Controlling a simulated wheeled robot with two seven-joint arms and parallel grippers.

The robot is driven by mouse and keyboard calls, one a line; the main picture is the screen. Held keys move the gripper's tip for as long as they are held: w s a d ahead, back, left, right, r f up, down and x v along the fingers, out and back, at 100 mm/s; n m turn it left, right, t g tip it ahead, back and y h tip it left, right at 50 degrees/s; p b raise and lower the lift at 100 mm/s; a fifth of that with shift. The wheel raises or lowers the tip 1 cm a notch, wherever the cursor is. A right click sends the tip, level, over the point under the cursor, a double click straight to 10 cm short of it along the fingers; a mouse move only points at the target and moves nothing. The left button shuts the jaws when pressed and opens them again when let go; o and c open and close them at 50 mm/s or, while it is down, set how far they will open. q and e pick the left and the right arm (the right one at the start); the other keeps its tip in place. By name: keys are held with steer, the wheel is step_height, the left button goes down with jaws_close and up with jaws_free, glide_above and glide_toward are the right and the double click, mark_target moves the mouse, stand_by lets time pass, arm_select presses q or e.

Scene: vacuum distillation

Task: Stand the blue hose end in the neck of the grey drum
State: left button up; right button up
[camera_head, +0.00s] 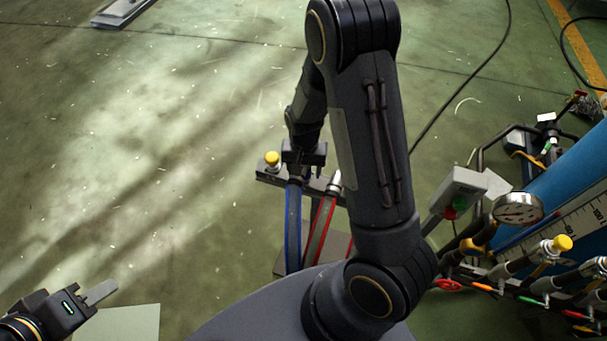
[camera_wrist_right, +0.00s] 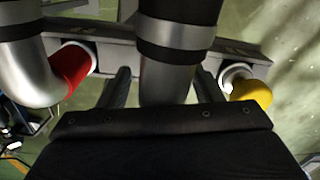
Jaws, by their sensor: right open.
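The blue hose (camera_head: 293,228) hangs from a grey holder bar, beside a red hose (camera_head: 321,230). My right gripper (camera_head: 304,160) is over the top of the blue hose at the bar. In the right wrist view my right gripper's fingers (camera_wrist_right: 163,90) are open, one on each side of a bent metal pipe (camera_wrist_right: 167,75). The pipe seems to be the blue hose's end; no blue shows there. I cannot tell whether the fingers touch it. My left gripper (camera_head: 84,302) is low at the left, away from the hoses; its jaw gap is unclear. I see no grey drum.
The holder bar (camera_head: 270,178) carries a yellow-capped fitting (camera_head: 272,159) close to my right gripper. Green floor at the left is mostly clear.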

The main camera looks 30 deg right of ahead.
jaws_close()
stand_by(0.4)
